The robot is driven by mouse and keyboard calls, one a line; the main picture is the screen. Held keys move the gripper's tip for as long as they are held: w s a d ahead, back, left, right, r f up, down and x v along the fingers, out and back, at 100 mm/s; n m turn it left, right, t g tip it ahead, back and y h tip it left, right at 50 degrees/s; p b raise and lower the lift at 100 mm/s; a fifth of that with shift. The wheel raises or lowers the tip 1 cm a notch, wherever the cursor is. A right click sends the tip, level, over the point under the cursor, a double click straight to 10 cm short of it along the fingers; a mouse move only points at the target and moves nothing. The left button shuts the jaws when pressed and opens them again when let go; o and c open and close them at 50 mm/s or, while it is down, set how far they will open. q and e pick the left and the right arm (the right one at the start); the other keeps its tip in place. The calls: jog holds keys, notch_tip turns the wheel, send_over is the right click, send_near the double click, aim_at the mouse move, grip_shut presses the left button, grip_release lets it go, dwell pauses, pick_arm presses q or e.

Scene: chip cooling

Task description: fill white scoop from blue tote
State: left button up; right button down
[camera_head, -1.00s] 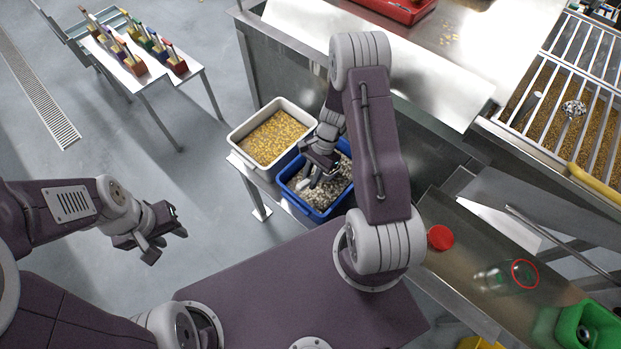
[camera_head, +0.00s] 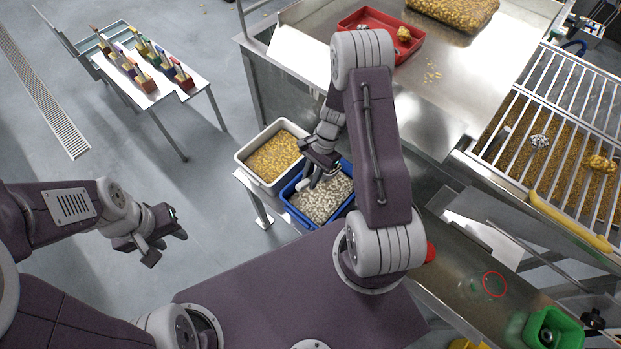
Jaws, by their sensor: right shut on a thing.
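The blue tote (camera_head: 303,223) stands at the centre, filled with pale, whitish pieces. My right gripper (camera_head: 312,178) is over the tote's back left side, next to the white bin. It is shut on a white thing that looks like the white scoop (camera_head: 311,187), of which only a small part shows at the gripper. The scoop's bowl and whether it holds anything cannot be made out. My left gripper (camera_head: 168,240) is open and empty, above the floor on the left, well apart from the tote.
A white bin (camera_head: 240,158) of yellow pieces stands against the tote's back left. A steel table (camera_head: 440,105) with a red tray (camera_head: 345,22) is behind. A barred rack (camera_head: 535,120) is at right, a green container (camera_head: 530,330) at lower right. A small table (camera_head: 180,92) with several colored holders is at back left.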

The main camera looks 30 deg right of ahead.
aim_at(303, 183)
jog(key=shift+r, duration=0.15)
jog(key=shift+w+d+f, duration=0.2)
jog(key=shift+w+d, duration=0.05)
jog(key=shift+w+d+f+m+t+h, duration=0.25)
jog(key=shift+d+f+m+t+h, duration=0.05)
jog(key=shift+d+f+m+h, duration=0.15)
jog(key=shift+s, duration=0.15)
jog(key=shift+n+h, duration=0.45)
jog(key=shift+h, duration=0.3)
jog(key=a, duration=0.1)
jog(key=s+a+p, duration=0.1)
jog(key=s+a+r+p, duration=0.1)
jog(key=a, duration=0.1)
jog(key=shift+a+r, duration=0.1)
jog(key=shift+a+t, duration=0.3)
jog(key=shift+d, duration=0.15)
